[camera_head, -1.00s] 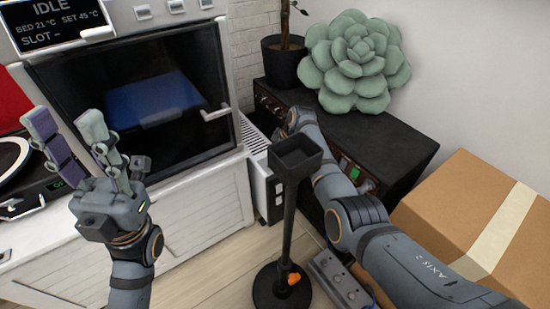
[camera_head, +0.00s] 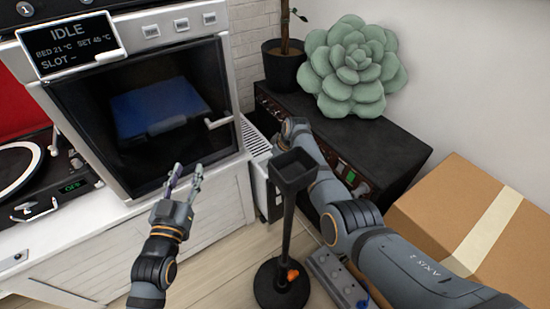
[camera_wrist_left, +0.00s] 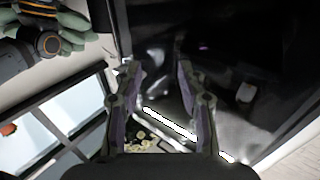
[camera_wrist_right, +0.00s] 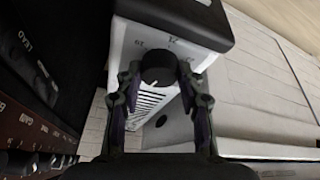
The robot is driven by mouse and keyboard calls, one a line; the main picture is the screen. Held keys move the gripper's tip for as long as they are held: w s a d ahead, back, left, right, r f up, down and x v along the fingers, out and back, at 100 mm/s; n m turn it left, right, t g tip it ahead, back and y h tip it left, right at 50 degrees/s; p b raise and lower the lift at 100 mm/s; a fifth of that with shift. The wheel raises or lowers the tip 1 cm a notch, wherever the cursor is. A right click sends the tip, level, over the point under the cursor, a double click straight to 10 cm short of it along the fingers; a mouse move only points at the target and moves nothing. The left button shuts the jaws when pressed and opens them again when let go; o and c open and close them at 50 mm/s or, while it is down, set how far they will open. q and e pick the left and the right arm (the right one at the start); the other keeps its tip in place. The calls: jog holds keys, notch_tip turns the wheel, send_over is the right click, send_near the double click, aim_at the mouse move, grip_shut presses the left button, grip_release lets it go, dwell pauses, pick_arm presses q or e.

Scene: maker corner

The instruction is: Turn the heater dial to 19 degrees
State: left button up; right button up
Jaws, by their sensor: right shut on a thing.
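The white heater (camera_head: 257,140) stands between the white cabinet and the black unit. In the right wrist view its white face (camera_wrist_right: 190,52) carries small printed numbers, one of which looks like 19. The round black dial (camera_wrist_right: 158,66) sits on this face, with a short white mark low on it. My right gripper (camera_wrist_right: 160,82) is shut on the dial, one finger on each side. In the head view my right arm and a black stand hide its fingers. My left gripper (camera_head: 186,176) is open and empty in front of the oven-like machine; its parted fingers show in the left wrist view (camera_wrist_left: 157,72).
A black stand with a square cup (camera_head: 290,172) rises in front of my right arm. The machine (camera_head: 150,110) with an IDLE screen is at left. A black unit (camera_head: 375,135) bears a green succulent cushion (camera_head: 352,65). A cardboard box (camera_head: 440,205) is at right.

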jog(key=shift+m+p, duration=0.3)
jog(key=shift+p, duration=0.05)
jog(key=shift+m+p, duration=0.4)
jog(key=shift+p, duration=0.05)
jog(key=shift+s+a+m+t+h+p, duration=0.15)
jog(key=shift+m+t+h+p, duration=0.3)
jog(key=shift+m+p, duration=0.35)
pick_arm(q)
jog(key=s+f+g, duration=0.6)
jog(key=s+f, duration=0.2)
jog(key=f, duration=0.3)
jog(key=s+d+f+g, duration=0.1)
jog(key=s+f+g, duration=0.6)
jog(key=f, duration=0.5)
jog(key=shift+s+d+f, duration=0.25)
jog(key=shift+s, duration=0.7)
pick_arm(e)
jog(key=shift+m, duration=0.4)
pick_arm(q)
jog(key=shift+r+g+p, duration=0.2)
jog(key=shift+g+p, duration=0.1)
jog(key=shift+g, duration=0.1)
pick_arm(e)
jog(key=shift+m+h, duration=0.25)
jog(key=shift+m, duration=0.25)
pick_arm(q)
jog(key=shift+s+a, duration=0.1)
jog(key=shift+s, duration=0.1)
jog(key=shift+w+r, duration=0.1)
jog(key=shift+w, duration=0.15)
